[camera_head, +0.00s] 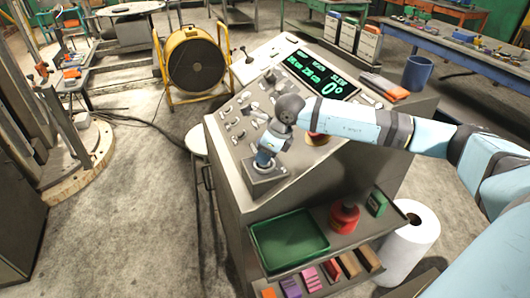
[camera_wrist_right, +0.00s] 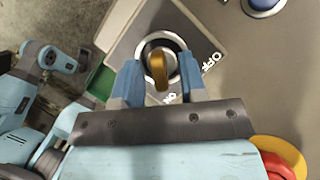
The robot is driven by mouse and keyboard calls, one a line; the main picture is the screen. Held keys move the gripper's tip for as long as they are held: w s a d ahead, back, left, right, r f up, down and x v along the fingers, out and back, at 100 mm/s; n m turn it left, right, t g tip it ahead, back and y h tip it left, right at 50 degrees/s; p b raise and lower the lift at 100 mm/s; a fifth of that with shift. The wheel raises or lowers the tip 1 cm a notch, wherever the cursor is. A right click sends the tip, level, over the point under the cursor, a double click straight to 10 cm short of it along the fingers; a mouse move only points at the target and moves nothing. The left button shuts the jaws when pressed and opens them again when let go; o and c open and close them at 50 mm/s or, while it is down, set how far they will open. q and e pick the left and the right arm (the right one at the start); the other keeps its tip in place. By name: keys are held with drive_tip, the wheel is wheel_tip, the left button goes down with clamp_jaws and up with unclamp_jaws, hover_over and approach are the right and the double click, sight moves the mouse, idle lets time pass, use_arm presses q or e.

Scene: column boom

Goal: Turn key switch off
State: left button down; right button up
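The key switch (camera_wrist_right: 178,47) sits on a grey raised box, with a dark centre and a pale ring. Its brass-coloured key (camera_wrist_right: 158,68) lies along the up-down direction of the right wrist view. My right gripper (camera_wrist_right: 158,84) is open, one finger on each side of the key, with gaps visible. In the head view my right gripper (camera_head: 264,158) points down over the box (camera_head: 268,184) and hides the key.
A red button with a yellow collar (camera_wrist_right: 282,158) is close beside my right gripper. The console (camera_head: 225,165) carries several knobs and a lit display (camera_head: 320,75). Below are a green tray (camera_head: 253,240) and a red can (camera_head: 344,217).

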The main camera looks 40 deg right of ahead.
drive_tip(key=shift+w+f, duration=0.1)
drive_tip(key=shift+f, duration=0.1)
clamp_jaws()
